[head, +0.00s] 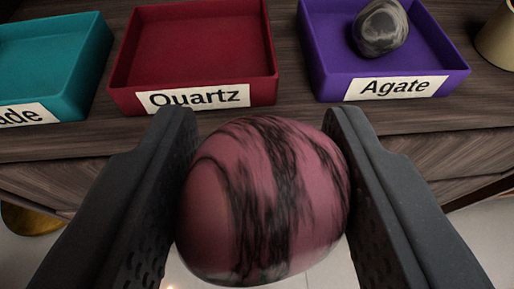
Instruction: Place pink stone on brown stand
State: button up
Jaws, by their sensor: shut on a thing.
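The pink stone (265,200), with black veins, is large in the lower middle of the head view. My gripper (262,190) is shut on it, with one dark finger pressed to its left side and one to its right. The stone is held up in front of the desk's front edge, with pale floor below it. No brown stand can be made out; a tan rounded object (498,38) is cut off at the right edge, and I cannot tell what it is.
On the dark wood desk (290,113) stand a teal tray (88,75) whose label is partly cut off, an empty red tray (193,45) labelled Quartz, and a purple tray (325,62) labelled Agate. A grey banded stone (380,28) lies in the purple tray.

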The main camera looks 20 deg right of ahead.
jog(key=shift+s+p, duration=0.6)
jog(key=shift+p, duration=0.05)
